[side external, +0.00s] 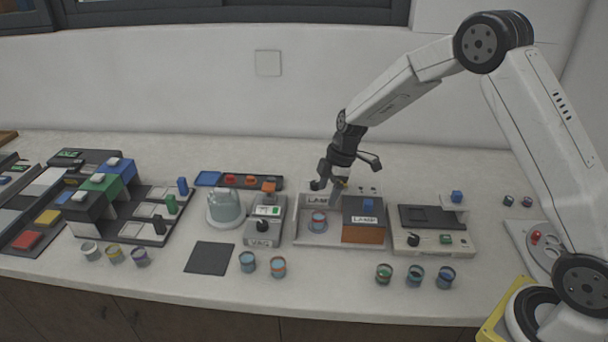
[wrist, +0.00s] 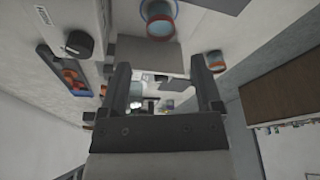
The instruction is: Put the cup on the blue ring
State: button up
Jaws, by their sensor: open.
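A small cup (side external: 318,221) with reddish and blue bands stands in the left bay of the station marked LAMP (side external: 300,238). A cup (wrist: 160,20) with a light blue inside and red band shows at the top of the wrist view. Other banded cups include a teal one (side external: 247,262) and an orange-rimmed one (side external: 278,267). My gripper (side external: 330,183) is above the back of the LAMP station, apart from the cup. Its two fingers (wrist: 163,90) are spread with nothing held between them.
The LAMP box (side external: 363,222) stands right of the bay. The VAC unit (side external: 263,228) and a glass dome (side external: 224,208) are to its left. A dark mat (side external: 210,257) lies in front. A press unit (side external: 433,230) is right. More cups (side external: 415,275) line the front.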

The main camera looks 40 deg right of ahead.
jog(key=shift+v, duration=1.6)
jog(key=s+a+r+m+h, duration=0.1)
jog(key=s+m, duration=0.5)
jog(key=s, duration=0.5)
jog(key=s+a+r+m+t+h, duration=0.1)
jog(key=s+m+h, duration=0.1)
jog(key=s+m, duration=0.5)
jog(key=s, duration=0.4)
jog(key=shift+a, duration=0.15)
jog(key=shift+r, duration=0.1)
